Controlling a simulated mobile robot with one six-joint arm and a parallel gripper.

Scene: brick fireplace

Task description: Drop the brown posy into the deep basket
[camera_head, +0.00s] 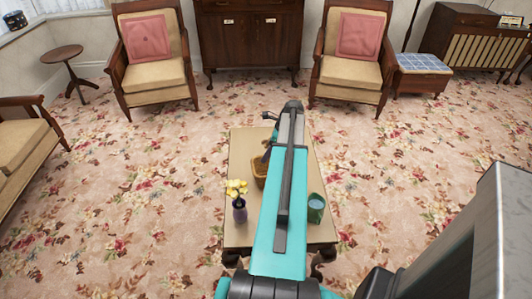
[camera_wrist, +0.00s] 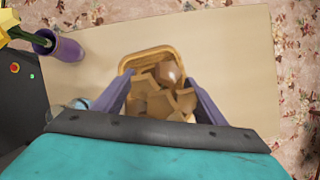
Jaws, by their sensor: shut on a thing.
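The brown posy (camera_wrist: 163,100), a cluster of brown blocky petals, is between the two purple fingers of my gripper (camera_wrist: 160,88) in the wrist view. My gripper is shut on it. The deep basket (camera_wrist: 150,57) is tan with a rounded rim and lies right behind the posy in that view. The posy hides most of its inside, so I cannot tell how far above or inside the rim it hangs. In the head view the basket (camera_head: 259,172) stands on the table, partly hidden by my arm.
A purple vase (camera_head: 240,210) with yellow flowers stands on the table (camera_head: 243,148), left of my arm. A green cup (camera_head: 316,208) stands to the right of it. Armchairs (camera_head: 152,60) and a side table (camera_head: 64,57) stand farther back on the flowered carpet.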

